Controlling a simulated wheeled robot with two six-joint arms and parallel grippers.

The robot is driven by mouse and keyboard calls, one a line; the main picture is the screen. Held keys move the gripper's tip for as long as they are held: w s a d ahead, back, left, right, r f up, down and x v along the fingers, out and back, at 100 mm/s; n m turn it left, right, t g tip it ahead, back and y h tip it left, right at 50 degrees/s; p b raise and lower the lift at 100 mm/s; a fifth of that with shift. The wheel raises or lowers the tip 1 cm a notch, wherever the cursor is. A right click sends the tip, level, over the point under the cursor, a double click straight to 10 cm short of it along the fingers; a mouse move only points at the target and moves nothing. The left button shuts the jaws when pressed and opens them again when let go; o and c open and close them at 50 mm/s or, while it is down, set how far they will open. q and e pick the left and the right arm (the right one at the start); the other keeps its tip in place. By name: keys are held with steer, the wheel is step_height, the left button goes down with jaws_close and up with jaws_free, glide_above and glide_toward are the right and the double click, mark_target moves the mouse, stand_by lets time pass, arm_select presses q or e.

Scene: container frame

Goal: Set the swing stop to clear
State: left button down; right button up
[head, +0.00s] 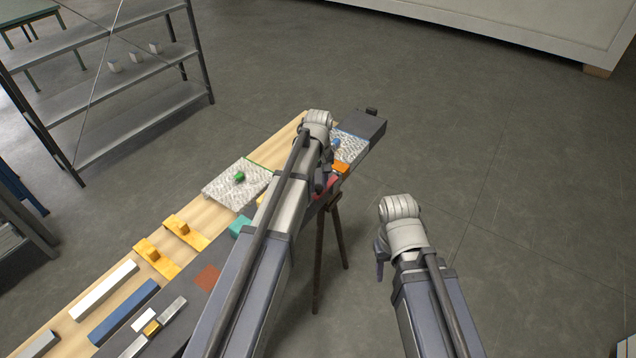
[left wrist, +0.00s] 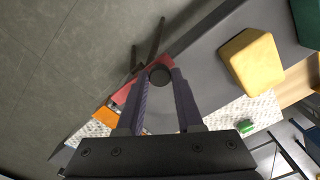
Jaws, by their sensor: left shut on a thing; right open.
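A red piece (head: 324,187), perhaps the swing stop, is on the long bench, partly hidden by my left arm. In the left wrist view the red piece (left wrist: 177,63) lies beside a dark round knob (left wrist: 160,76). My left gripper (left wrist: 160,88) is shut on this knob, between its two fingertips. In the head view my left gripper (head: 320,184) is low over the bench's right edge. Whether the knob belongs to the red piece cannot be told, and no clear marking shows. My right gripper (head: 381,262) hangs open and apart from the bench, over the floor.
In the left wrist view a yellow block (left wrist: 250,62) is close right. Floor at right is clear.

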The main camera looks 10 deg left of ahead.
arm_select(q)
steer(key=c, duration=0.5)
jaws_free()
steer(key=shift+c, duration=0.2)
steer(key=shift+r, duration=0.15)
step_height(320, 180, up, 8)
steer(key=p, duration=0.8)
steer(key=shift+f, duration=0.2)
steer(key=shift+f, duration=0.1)
